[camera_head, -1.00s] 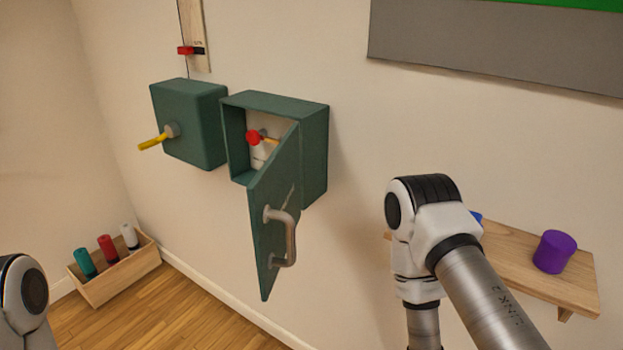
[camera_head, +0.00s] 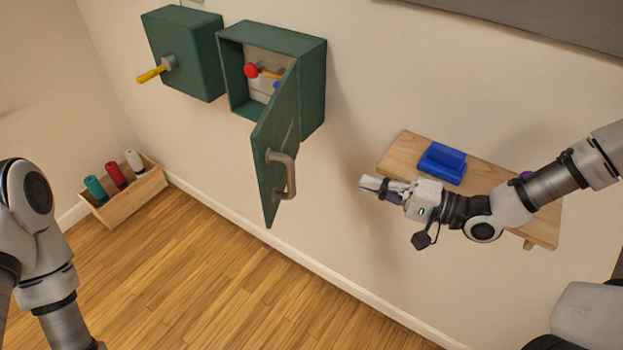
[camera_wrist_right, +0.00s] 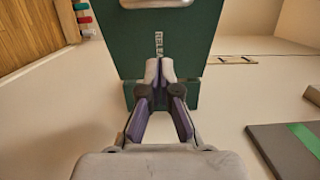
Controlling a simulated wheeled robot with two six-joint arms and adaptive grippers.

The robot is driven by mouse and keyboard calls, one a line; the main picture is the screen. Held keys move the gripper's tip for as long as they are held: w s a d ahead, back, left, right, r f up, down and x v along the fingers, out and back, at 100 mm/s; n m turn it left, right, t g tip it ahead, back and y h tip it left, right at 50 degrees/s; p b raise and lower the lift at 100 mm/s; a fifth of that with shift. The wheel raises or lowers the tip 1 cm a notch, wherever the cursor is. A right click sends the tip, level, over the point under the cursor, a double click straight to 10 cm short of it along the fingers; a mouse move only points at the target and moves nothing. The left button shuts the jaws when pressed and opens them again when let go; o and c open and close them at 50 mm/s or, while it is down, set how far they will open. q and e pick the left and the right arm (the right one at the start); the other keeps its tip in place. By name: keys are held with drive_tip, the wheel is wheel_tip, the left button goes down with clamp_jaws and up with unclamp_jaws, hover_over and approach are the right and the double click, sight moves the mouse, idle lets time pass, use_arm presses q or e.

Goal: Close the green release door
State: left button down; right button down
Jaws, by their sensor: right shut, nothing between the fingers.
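The green release door (camera_head: 275,145) hangs open from the right edge of a green wall box (camera_head: 313,85), swung out toward me. A grey handle (camera_head: 284,175) is on its near face. Inside the box are a red knob (camera_head: 251,70) and a partly hidden blue part. My right gripper (camera_head: 367,184) is shut and empty, to the right of the door and apart from it in the head view. In the right wrist view, the door (camera_wrist_right: 200,35) with partly covered lettering lies beyond my shut fingertips (camera_wrist_right: 160,66). My left gripper is out of view; only the arm shows.
A second green box (camera_head: 195,55) with a yellow lever (camera_head: 152,74) is on the wall to the left. A wooden shelf (camera_head: 400,150) holding a blue object (camera_head: 442,163) is behind my right arm. A wooden bin (camera_head: 125,205) of coloured cylinders stands on the floor. The floor below the door is clear.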

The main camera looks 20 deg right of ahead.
drive_tip(key=s+a+p+x, duration=0.1)
drive_tip(key=s+x, duration=0.1)
drive_tip(key=x, duration=0.9)
drive_tip(key=shift+a, duration=0.65)
drive_tip(key=shift+w+f, duration=0.1)
drive_tip(key=shift+w, duration=0.1)
